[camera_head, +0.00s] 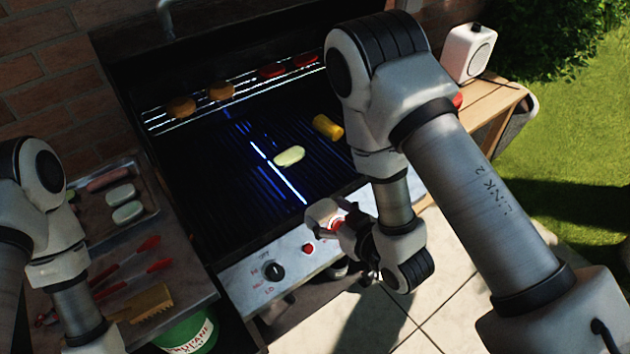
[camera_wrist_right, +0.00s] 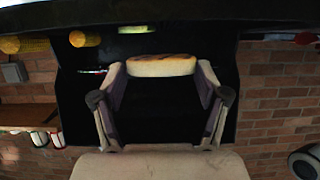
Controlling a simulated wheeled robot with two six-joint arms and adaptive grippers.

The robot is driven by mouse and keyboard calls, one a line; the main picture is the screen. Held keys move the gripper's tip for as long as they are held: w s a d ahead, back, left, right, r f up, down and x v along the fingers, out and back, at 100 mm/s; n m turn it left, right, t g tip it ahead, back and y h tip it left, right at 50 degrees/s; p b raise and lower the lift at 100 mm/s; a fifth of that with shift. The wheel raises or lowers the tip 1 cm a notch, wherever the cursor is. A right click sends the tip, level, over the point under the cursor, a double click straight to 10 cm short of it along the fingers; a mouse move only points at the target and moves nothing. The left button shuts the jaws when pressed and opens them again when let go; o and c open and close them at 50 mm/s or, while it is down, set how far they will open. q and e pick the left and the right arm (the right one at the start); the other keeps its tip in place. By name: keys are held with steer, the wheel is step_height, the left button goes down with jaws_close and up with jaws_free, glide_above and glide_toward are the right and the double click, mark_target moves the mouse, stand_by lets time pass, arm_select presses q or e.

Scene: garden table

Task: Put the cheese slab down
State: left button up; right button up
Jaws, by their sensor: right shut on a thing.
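My right gripper (camera_head: 326,213) is over the front edge of the grill, near the control panel. In the right wrist view my right gripper (camera_wrist_right: 161,82) is shut on a pale cheese slab (camera_wrist_right: 161,66) with brown grill marks, its ends between the two fingers. Another pale slab (camera_head: 289,156) lies on the dark grill grate (camera_head: 215,180). Two whitish slabs (camera_head: 124,203) lie in a metal tray (camera_head: 152,207) at the left. My left arm shows at the left, but its gripper is out of view.
A yellow corn piece (camera_head: 328,127) lies on the grate. Orange rounds (camera_head: 181,107) and red pieces (camera_head: 272,71) sit on the upper rack. Red-handled tools (camera_head: 135,283) and a brush (camera_head: 148,302) lie on the left shelf. A wooden side shelf (camera_head: 492,100) stands at the right.

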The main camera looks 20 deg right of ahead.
arm_select(q)
step_height(320, 180, down, 8)
steer(key=r+b, duration=0.1)
steer(key=b, duration=0.5)
arm_select(e)
steer(key=w, duration=0.1)
steer(key=w+f, duration=0.1)
steer(key=w, duration=0.2)
steer(key=shift+d+f, duration=0.25)
steer(key=shift+f, duration=0.1)
steer(key=w+r+p, duration=0.2)
steer(key=p, duration=0.3)
glide_above(319, 184)
steer(key=shift+s+f, duration=0.1)
steer(key=shift+f, duration=0.75)
step_height(319, 184, down, 4)
steer(key=shift+r, duration=0.2)
steer(key=shift+f, duration=0.1)
arm_select(q)
step_height(319, 184, up, 5)
steer(key=shift+f, duration=0.2)
steer(key=shift+f, duration=0.2)
arm_select(e)
steer(key=shift+f, duration=0.2)
steer(key=o, duration=1.2)
arm_select(q)
steer(key=shift+r, duration=0.15)
arm_select(e)
steer(key=shift+o, duration=0.2)
steer(key=shift+r, duration=0.15)
